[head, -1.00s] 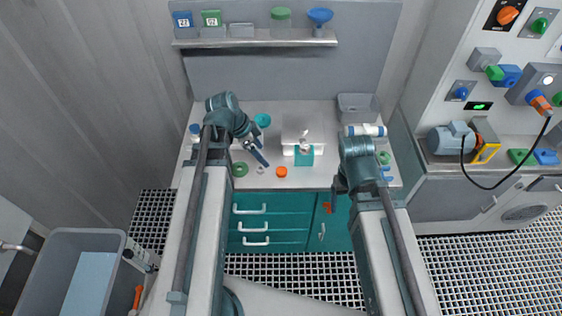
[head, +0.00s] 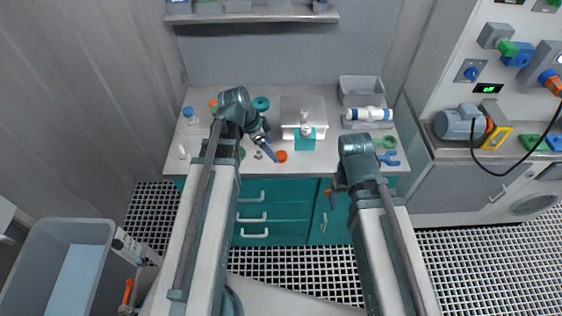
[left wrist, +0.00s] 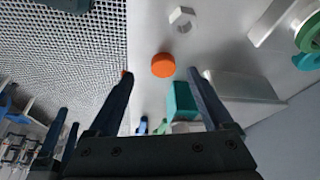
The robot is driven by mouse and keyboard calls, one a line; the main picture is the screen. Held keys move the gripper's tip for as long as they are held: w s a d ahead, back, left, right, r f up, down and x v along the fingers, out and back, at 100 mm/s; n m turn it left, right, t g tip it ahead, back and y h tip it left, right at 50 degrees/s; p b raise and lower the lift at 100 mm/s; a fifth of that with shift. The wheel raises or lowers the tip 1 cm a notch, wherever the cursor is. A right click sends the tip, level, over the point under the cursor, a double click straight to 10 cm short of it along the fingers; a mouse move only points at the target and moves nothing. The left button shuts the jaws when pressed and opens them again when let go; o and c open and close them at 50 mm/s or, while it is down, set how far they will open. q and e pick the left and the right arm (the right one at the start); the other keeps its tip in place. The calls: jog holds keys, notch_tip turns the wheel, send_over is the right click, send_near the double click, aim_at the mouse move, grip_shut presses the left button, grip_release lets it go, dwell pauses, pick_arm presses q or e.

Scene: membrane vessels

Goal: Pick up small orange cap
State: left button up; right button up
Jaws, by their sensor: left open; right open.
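The small orange cap (head: 281,156) lies flat on the bench near its front edge, just left of a teal block. My left gripper (head: 269,152) is just left of the cap in the head view, pointing down toward it. In the left wrist view the cap (left wrist: 163,65) shows between the tips of the open left gripper (left wrist: 160,73), with a gap to each finger. I cannot tell the gripper's exact height above the bench. My right gripper (head: 337,190) hangs in front of the bench, away from the cap; its fingers are partly hidden.
A white nut-like piece (left wrist: 182,18) lies near the cap. A teal block (head: 305,141) stands in front of a white box (head: 313,107). A grey bin (head: 360,91) and a white-blue cylinder (head: 367,114) are at the right. Bare bench lies right of the teal block.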

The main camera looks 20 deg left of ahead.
aim_at(281, 155)
pick_arm(q)
jog(key=shift+f, duration=0.1)
jog(key=b+x, duration=0.3)
jog(key=w+b+x, duration=0.1)
jog(key=x, duration=0.1)
jog(key=shift+d, duration=0.3)
jog(key=shift+c, duration=0.2)
grip_shut()
jog(key=shift+r, duration=0.25)
